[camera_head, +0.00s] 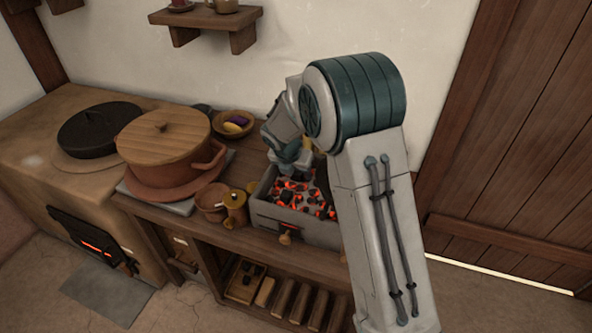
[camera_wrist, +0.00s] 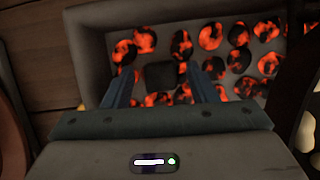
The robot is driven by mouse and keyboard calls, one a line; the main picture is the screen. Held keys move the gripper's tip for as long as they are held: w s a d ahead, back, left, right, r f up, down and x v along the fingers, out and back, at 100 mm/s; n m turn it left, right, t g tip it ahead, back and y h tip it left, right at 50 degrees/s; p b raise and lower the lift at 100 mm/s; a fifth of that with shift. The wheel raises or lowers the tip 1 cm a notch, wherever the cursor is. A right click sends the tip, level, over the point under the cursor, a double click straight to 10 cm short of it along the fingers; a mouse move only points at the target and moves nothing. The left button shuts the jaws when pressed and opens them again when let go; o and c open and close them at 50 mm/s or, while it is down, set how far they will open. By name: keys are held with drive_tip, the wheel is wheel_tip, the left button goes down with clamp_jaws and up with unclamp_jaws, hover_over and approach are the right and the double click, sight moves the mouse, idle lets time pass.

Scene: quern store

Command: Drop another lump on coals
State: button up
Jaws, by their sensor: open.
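The coals (camera_head: 300,197) glow orange and black in a grey stone box (camera_head: 272,213) on the wooden counter. In the wrist view the coals (camera_wrist: 210,37) fill much of the box (camera_wrist: 92,52). My gripper (camera_wrist: 162,78) is over the box, pointing down, with its two blue fingers apart. A dark, squarish lump (camera_wrist: 160,76) without glow shows between the fingers, among the coals; I cannot tell whether it touches them. In the head view my gripper (camera_head: 291,168) is partly hidden by my own arm, which also covers the box's right side.
A shelf (camera_head: 205,19) hangs above; a door is at right.

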drive_tip(key=p+v, duration=0.2)
drive_tip(key=v, duration=1)
drive_tip(key=s+d+r+m, duration=0.2)
drive_tip(key=s+d+m, duration=0.2)
drive_tip(key=s+m, duration=0.2)
drive_tip(key=s+d+r+m+g, duration=0.1)
drive_tip(key=s+d+r+m, duration=0.1)
drive_tip(key=s+d+m, duration=0.2)
drive_tip(key=s+d+r+m+y, duration=0.1)
drive_tip(key=s+d+r+m, duration=0.1)
drive_tip(key=s+d+m, duration=0.3)
drive_tip(key=shift+s+m+g, duration=0.1)
drive_tip(key=shift+s+m, duration=0.5)
drive_tip(key=shift+m, duration=0.45)
drive_tip(key=shift+s+m+g, duration=0.1)
drive_tip(key=shift+s+m, duration=0.5)
drive_tip(key=shift+m, duration=0.5)
drive_tip(key=shift+s+m+g, duration=0.1)
drive_tip(key=shift+s+m, duration=0.45)
drive_tip(key=shift+m, duration=0.5)
drive_tip(key=s+d+f+m+y, duration=0.1)
drive_tip(key=s+m, duration=0.7)
drive_tip(key=m, duration=0.1)
drive_tip(key=shift+s+d+m+y, duration=0.25)
drive_tip(key=shift+s+m+y, duration=0.05)
drive_tip(key=shift+s, duration=0.1)
